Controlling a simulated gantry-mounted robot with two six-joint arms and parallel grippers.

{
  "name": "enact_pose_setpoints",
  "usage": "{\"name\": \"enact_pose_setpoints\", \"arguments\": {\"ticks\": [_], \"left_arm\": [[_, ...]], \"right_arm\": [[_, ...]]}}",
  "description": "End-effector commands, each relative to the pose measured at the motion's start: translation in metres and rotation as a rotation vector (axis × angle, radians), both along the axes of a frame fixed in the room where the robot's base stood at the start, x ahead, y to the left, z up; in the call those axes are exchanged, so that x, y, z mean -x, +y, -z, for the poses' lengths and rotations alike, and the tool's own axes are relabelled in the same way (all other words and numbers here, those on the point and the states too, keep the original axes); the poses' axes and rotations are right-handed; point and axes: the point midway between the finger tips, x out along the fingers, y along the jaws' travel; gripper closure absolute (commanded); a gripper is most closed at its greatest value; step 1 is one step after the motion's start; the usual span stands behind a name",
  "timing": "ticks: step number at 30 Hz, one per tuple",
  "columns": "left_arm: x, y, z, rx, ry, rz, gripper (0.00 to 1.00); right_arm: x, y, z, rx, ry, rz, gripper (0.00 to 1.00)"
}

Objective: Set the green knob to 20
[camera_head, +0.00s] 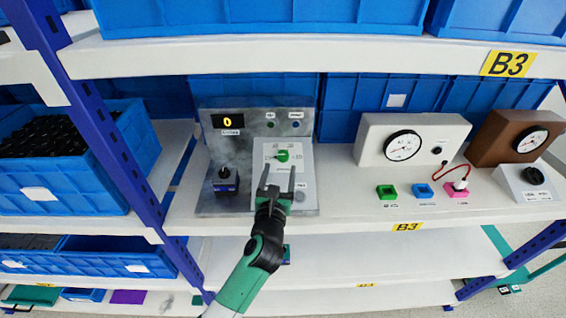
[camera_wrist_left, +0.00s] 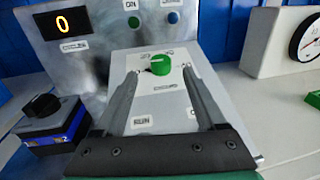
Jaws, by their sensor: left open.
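The green knob (camera_head: 283,155) sits on a light sloped panel (camera_head: 300,172) of a grey metal station on the shelf. In the left wrist view the green knob (camera_wrist_left: 160,64) shows just beyond and between my fingertips, with its handle roughly level. A display (camera_head: 227,121) on the station's back plate reads 0. My left gripper (camera_head: 277,172) is open and empty, in front of the knob and apart from it. In the left wrist view the open fingers of my left gripper (camera_wrist_left: 161,78) straddle the line to the knob. My right gripper is not in view.
A black knob (camera_head: 224,174) on a blue base stands left of the panel. Gauges (camera_head: 403,146), green (camera_head: 387,191), blue (camera_head: 423,190) and pink (camera_head: 457,190) blocks are to the right. A shelf beam (camera_head: 300,52) runs above. Free shelf lies right of the station.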

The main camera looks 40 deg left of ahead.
Motion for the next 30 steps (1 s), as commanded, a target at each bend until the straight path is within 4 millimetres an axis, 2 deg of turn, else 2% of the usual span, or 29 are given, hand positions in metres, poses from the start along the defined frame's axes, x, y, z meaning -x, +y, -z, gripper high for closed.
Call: {"name": "enact_pose_setpoints", "arguments": {"ticks": [3,7,11,18,30], "left_arm": [[-0.021,0.016,0.003,-0.001,-0.001,-0.002,0.27],[-0.037,0.027,0.002,-0.001,0.0,-0.001,0.27],[-0.045,0.031,0.0,-0.001,0.0,0.001,0.27],[-0.045,0.032,0.0,-0.001,0.0,0.001,0.27],[-0.045,0.032,0.0,-0.001,0.0,0.001,0.99]], "right_arm": [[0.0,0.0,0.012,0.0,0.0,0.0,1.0],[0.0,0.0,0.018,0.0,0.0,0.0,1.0],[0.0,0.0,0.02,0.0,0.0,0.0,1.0],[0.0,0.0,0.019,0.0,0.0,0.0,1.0],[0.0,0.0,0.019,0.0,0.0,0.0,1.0]]}}
